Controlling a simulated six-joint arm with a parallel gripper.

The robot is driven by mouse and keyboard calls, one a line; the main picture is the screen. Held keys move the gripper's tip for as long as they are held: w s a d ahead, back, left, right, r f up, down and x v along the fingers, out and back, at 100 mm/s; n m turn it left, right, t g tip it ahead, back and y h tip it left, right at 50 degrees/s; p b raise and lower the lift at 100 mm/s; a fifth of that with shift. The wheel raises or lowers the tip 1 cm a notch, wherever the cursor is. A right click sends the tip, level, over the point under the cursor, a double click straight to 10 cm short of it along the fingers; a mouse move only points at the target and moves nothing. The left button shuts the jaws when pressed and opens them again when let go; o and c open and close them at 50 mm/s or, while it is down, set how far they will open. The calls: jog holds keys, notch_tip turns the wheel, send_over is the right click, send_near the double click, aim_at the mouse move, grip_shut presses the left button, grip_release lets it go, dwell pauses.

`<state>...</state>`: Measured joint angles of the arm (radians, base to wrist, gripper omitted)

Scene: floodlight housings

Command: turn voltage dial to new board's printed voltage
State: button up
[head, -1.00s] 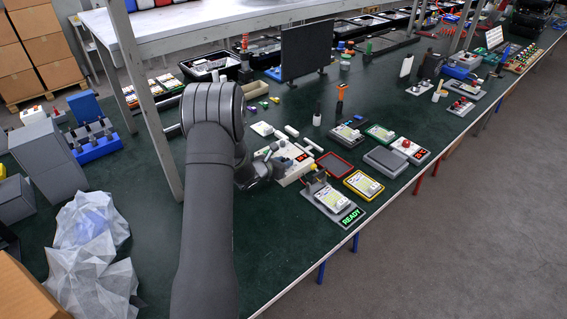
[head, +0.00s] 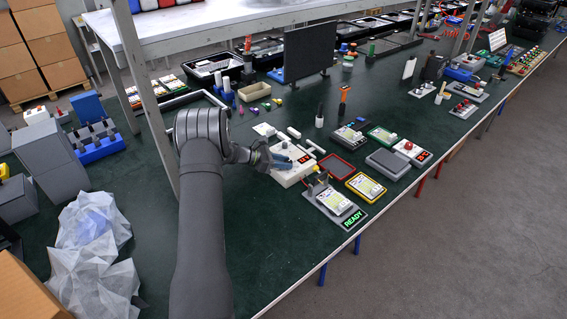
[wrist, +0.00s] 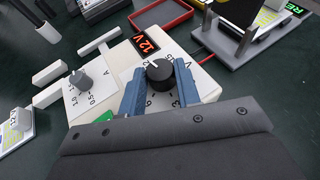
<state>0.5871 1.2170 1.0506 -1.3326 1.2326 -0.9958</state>
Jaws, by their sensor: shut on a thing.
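A second, grey knob (wrist: 80,80) with a printed scale is to the left. In the head view my gripper (head: 278,160) is over the same box (head: 290,177). A board (head: 334,201) lies on a grey fixture (head: 322,207) with a green READY display (head: 354,218). The board's print is too small to read.
A red-rimmed tray (head: 336,166) and a yellow-framed board (head: 365,186) lie right of the box. White bars (wrist: 100,41) lie close beside it. A black screen (head: 307,52) stands behind.

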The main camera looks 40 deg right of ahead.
jog(key=shift+d+r+m+g, duration=0.1)
jog(key=shift+m+g, duration=0.2)
jog(key=shift+g, duration=0.1)
jog(key=o, duration=1)
jog(key=shift+c, duration=0.2)
jog(key=v, duration=1.2)
jog(key=shift+r, duration=0.1)
jog(key=x, duration=1.2)
